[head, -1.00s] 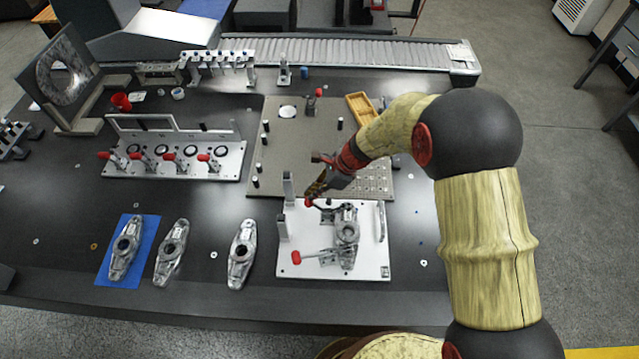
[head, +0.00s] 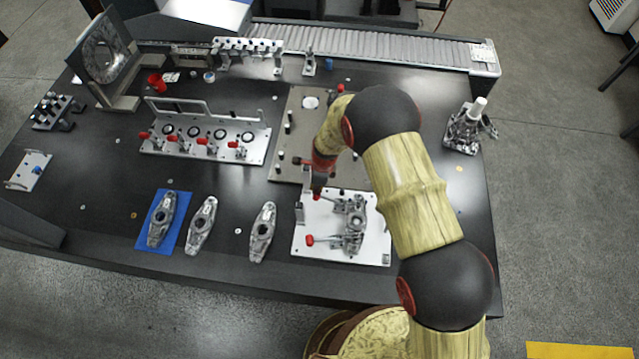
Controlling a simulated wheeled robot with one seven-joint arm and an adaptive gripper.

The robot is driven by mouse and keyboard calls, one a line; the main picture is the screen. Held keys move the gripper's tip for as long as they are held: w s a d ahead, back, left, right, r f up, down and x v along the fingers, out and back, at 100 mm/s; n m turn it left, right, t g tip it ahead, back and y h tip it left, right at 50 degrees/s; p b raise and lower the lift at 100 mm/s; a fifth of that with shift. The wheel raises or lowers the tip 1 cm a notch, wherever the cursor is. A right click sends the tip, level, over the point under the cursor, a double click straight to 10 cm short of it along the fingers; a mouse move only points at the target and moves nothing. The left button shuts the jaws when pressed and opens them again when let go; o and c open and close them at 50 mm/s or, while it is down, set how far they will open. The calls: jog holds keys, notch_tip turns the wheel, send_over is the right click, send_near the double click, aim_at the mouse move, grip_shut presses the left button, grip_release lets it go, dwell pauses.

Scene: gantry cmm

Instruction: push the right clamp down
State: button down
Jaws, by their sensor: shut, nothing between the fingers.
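The fixture is a white plate (head: 375,252) at the table's front, holding a grey metal part (head: 355,222) with a round bore. Two toggle clamps with red-tipped handles sit on it. The nearer clamp's red handle (head: 310,240) points left and lies low. The farther clamp's handle (head: 317,196) also points left, its red tip right under my gripper. My gripper (head: 318,188) is shut and empty, pointing down at that tip. I cannot tell whether they touch. The arm comes from the right. Which clamp is the right one is not clear from this view.
An upright post stands at the plate's far left corner, close to my gripper. Behind is a perforated plate (head: 290,165). Several grey castings (head: 262,232) lie to the left, one on a blue mat (head: 146,236). A clamp rack (head: 205,140) stands farther back. A metal device (head: 468,128) stands at right.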

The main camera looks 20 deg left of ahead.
jog(key=f, duration=0.1)
jog(key=a, duration=0.1)
jog(key=f+b, duration=0.1)
jog(key=shift+s+a+f, duration=0.25)
jog(key=shift+a+f, duration=0.1)
jog(key=shift+a, duration=0.05)
jog(key=shift+s+f, duration=0.1)
dwell(0.4)
